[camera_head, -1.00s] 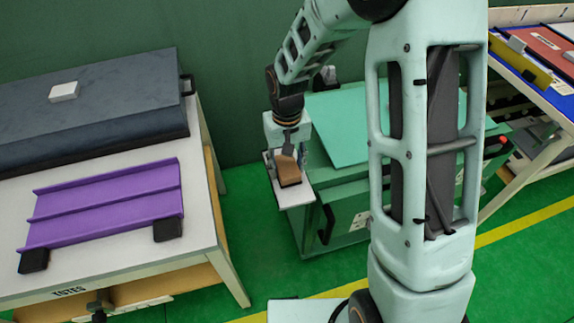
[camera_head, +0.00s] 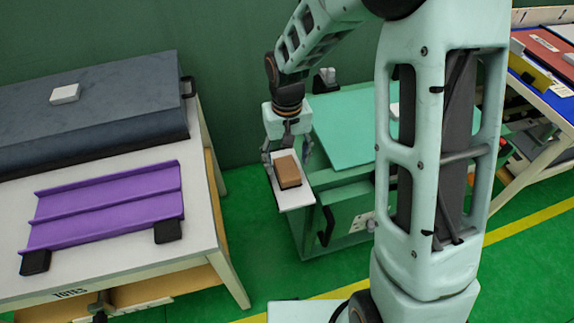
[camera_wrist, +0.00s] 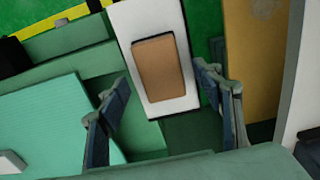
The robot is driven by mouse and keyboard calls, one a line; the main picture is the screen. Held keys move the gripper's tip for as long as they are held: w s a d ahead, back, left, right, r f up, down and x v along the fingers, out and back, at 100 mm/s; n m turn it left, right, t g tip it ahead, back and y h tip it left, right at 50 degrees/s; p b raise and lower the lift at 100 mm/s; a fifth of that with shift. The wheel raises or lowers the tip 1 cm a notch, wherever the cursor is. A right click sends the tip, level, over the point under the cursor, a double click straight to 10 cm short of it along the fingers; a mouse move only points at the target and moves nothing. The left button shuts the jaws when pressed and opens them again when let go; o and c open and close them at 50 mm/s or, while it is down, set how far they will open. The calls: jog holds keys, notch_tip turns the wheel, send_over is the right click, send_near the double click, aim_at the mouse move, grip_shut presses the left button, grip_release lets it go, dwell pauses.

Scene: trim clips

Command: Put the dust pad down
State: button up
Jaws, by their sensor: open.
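The dust pad, a brown block with a dark underside (camera_head: 287,171), lies flat on a small white shelf (camera_head: 296,200) at the side of the green cabinet. It also shows in the wrist view (camera_wrist: 160,67), lying ahead of the fingertips. My gripper (camera_head: 287,150) is open and empty just behind and above the pad. In the wrist view my two fingers (camera_wrist: 165,85) are spread wide, one to each side of the pad's near end, with visible gaps between them and it.
The green cabinet (camera_head: 345,135) with a light green top stands right of the shelf. A white table (camera_head: 205,225) at left carries a purple tray (camera_head: 105,207) and a dark case (camera_head: 95,105) with a small white block (camera_head: 65,94). Green floor lies between.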

aim_at(287, 168)
notch_tip(287, 168, up, 9)
jog(key=p, duration=0.1)
jog(key=shift+f, duration=0.15)
dwell(0.3)
